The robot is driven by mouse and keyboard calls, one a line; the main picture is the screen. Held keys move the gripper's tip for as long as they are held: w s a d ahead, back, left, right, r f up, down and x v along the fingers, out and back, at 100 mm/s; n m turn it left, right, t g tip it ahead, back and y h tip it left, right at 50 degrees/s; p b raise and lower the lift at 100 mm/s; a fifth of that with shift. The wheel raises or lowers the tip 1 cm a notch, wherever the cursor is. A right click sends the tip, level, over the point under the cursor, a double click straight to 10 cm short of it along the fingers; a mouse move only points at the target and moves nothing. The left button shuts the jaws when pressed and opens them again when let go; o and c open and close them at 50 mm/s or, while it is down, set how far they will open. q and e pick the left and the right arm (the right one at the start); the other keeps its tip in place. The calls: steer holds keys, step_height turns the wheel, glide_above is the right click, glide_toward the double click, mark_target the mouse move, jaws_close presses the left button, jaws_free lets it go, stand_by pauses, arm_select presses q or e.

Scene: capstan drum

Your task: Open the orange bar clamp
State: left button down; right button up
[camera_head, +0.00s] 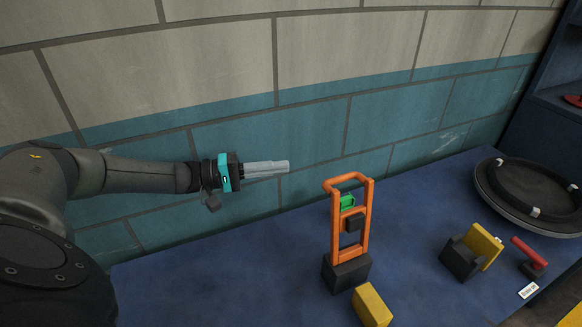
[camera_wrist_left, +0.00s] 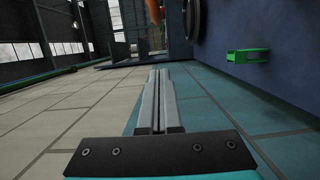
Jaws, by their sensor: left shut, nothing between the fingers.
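The orange bar clamp (camera_head: 366,235) stands upright on a black block (camera_head: 346,274) on the blue table in the head view. Its frame has two uprights and a top bar that sticks out to the left. My right gripper is in neither view.
A yellow block (camera_head: 371,305) lies in front of the clamp. To the right are a black and yellow piece (camera_head: 463,260), a red-handled tool (camera_head: 529,252) and a round dark tray (camera_head: 530,190). A tiled wall (camera_head: 340,120) runs behind. A green bracket (camera_wrist_left: 248,55) shows in the wrist view.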

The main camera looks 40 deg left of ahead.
mark_target(336, 179)
arm_select(q)
steer(key=w+d+p, duration=0.1)
steer(key=w+d, duration=0.3)
steer(key=d, duration=0.5)
steer(key=shift+d, duration=0.2)
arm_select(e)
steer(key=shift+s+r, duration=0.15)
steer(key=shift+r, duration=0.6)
arm_select(q)
steer(key=shift+p, duration=0.35)
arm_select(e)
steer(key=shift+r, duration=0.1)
arm_select(q)
steer(key=d+p, duration=0.1)
steer(key=p, duration=0.1)
steer(key=s+d+r+m+p, duration=0.1)
steer(key=d+p, duration=0.1)
steer(key=s+d+r+m+p, duration=0.1)
steer(key=p, duration=0.1)
steer(key=shift+s+d+r+y, duration=0.15)
steer(key=shift+r+y, duration=0.05)
steer(key=shift+y, duration=0.2)
steer(key=shift+s+d+p, duration=0.35)
steer(key=shift+d+p, duration=0.2)
steer(key=shift+d, duration=0.05)
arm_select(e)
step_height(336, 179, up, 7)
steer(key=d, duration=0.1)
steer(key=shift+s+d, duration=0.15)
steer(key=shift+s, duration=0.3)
